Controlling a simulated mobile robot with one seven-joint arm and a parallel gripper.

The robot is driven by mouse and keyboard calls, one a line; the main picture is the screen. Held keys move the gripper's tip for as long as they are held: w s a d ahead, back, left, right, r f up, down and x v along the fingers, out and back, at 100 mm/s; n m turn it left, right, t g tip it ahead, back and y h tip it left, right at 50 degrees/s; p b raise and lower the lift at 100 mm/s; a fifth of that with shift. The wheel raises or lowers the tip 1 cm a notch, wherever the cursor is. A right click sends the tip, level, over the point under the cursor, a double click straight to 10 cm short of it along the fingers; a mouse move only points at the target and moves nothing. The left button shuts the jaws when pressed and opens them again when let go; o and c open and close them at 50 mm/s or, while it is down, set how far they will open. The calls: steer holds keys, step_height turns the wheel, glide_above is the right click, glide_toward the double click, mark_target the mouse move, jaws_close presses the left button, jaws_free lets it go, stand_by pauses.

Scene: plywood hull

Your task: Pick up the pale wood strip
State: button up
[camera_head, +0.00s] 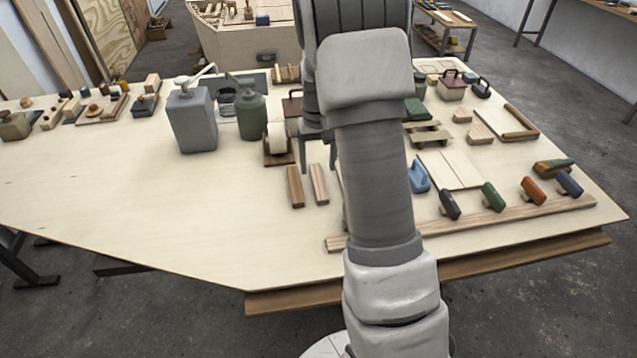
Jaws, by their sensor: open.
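Two short wood strips lie side by side on the pale table, left of my arm. The right one, a pale wood strip (319,184), is lighter and greyer than the browner strip (295,187) beside it. A narrow gap shows between them. My gripper (318,160) points down just behind the pale strip in the picture, with its fingers apart and nothing seen between them. Its height above the table is hard to judge. My arm hides the table to the right of the strips and part of the gripper.
A tape roll on a wooden holder (278,146) stands close left of my gripper. Behind it are a green bottle (251,115) and a grey canister (191,118). A long wood strip (480,221) lies along the front right, near several coloured-handled tools. The table's left middle is clear.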

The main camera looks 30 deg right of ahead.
mark_target(319, 180)
steer(key=f, duration=0.5)
steer(key=shift+w+d, duration=0.15)
steer(key=shift+w, duration=0.05)
steer(key=shift+r, duration=0.1)
jaws_close()
